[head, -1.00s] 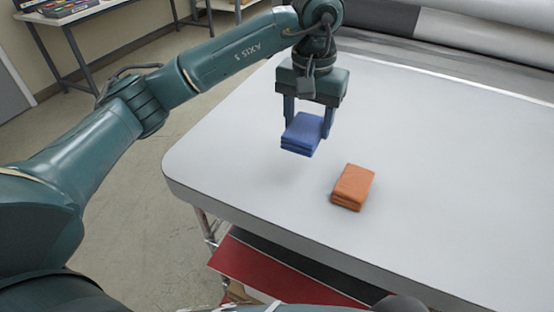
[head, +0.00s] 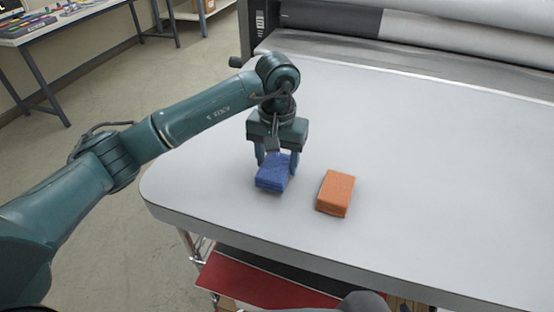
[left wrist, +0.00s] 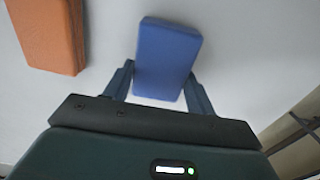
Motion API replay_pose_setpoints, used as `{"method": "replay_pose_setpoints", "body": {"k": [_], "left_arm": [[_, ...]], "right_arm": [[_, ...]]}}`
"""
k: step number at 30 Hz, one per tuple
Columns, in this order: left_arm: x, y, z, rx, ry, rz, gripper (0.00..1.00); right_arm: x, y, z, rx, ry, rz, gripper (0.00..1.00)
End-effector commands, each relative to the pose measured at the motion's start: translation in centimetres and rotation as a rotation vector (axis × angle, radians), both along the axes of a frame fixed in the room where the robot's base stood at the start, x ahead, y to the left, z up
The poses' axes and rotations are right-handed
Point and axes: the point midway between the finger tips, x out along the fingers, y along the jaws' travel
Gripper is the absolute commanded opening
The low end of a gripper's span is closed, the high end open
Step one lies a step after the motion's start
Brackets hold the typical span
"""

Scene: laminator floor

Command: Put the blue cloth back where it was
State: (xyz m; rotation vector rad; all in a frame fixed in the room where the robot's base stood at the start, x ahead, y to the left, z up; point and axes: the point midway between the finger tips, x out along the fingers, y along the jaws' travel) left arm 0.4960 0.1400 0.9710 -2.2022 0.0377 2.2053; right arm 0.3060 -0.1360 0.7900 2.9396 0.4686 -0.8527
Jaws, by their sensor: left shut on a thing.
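The folded blue cloth (head: 271,174) is near the left end of the white table, to the left of the folded orange cloth (head: 336,193). My left gripper (head: 276,168) points down from above, its fingers on either side of the blue cloth and shut on it. The blue cloth is at or very close to the table top; I cannot tell if it touches. The left wrist view shows the blue cloth (left wrist: 168,58) between the fingertips (left wrist: 160,82), with the orange cloth (left wrist: 50,32) apart at upper left. My right gripper is not in view.
The white table top (head: 430,190) is clear to the right and behind. A laminator with grey rollers (head: 440,45) spans the back. A red panel (head: 260,283) lies below the front edge. A side table with coloured items (head: 45,22) stands at far left.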

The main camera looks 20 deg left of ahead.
Motion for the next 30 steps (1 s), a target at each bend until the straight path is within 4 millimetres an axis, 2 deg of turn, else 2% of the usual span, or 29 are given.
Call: {"method": "replay_pose_setpoints", "body": {"k": [3, 13, 14, 21, 30], "left_arm": [[0.0, 0.0, -0.9, -0.001, 0.000, 0.000, 0.34], [0.0, 0.0, -1.5, 0.000, -0.002, 0.000, 0.34], [0.0, 0.0, -1.3, 0.000, -0.002, 0.000, 0.58], [0.0, 0.0, -1.2, 0.000, -0.001, 0.000, 0.77], [0.0, 0.0, -0.9, -0.001, -0.001, 0.000, 0.77]], "right_arm": [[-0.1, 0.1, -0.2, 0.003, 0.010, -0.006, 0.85], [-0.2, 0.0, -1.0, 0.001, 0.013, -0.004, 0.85], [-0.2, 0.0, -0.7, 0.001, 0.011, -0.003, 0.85], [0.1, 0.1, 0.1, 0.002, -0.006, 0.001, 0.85], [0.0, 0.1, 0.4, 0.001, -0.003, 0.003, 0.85]]}}
